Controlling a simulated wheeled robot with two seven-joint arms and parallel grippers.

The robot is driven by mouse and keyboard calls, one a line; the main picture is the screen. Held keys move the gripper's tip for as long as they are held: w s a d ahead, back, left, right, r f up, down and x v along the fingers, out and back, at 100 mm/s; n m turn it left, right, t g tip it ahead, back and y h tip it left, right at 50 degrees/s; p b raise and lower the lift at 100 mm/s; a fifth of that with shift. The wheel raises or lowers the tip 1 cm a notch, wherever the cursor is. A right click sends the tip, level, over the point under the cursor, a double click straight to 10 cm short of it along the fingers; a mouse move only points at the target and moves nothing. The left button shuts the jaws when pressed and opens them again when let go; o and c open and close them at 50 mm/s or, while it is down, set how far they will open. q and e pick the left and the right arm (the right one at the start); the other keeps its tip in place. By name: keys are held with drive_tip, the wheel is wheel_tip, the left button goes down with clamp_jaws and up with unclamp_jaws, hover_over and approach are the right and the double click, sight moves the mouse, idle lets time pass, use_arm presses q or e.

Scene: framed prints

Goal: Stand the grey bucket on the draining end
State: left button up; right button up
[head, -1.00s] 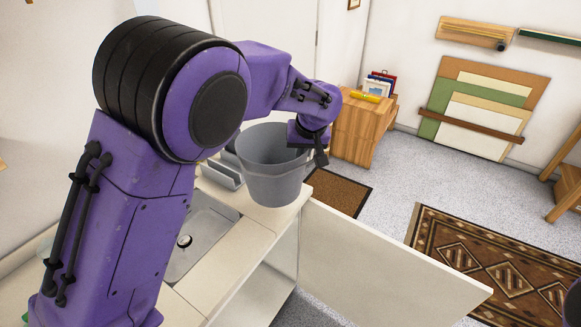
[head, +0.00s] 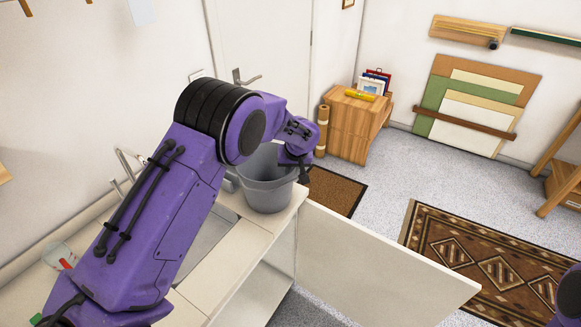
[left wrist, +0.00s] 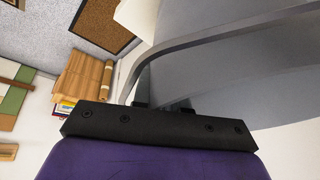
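The grey bucket (head: 266,190) is upright over the far end of the pale counter, beyond the sink (head: 208,240). Its base appears to rest on the counter top (head: 228,268), close to the front corner. My left gripper (head: 301,172) is at the bucket's right rim and appears shut on it. In the left wrist view the bucket's rim and wall (left wrist: 235,75) fill the upper right, right against the gripper (left wrist: 160,106); the fingertips are mostly hidden. My right gripper is not in view.
An open cabinet door (head: 385,262) juts out below the counter. A tap (head: 125,165) stands behind the sink, and a cup (head: 58,256) is at the near left. A wooden cabinet (head: 352,125), brown mat (head: 335,190) and patterned rug (head: 490,262) lie beyond.

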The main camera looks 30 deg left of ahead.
use_arm(q)
drive_tip(key=shift+o, duration=1.2)
drive_tip(key=shift+r, duration=0.1)
drive_tip(key=b+v, duration=0.2)
drive_tip(key=v, duration=1)
drive_tip(key=shift+a, duration=0.1)
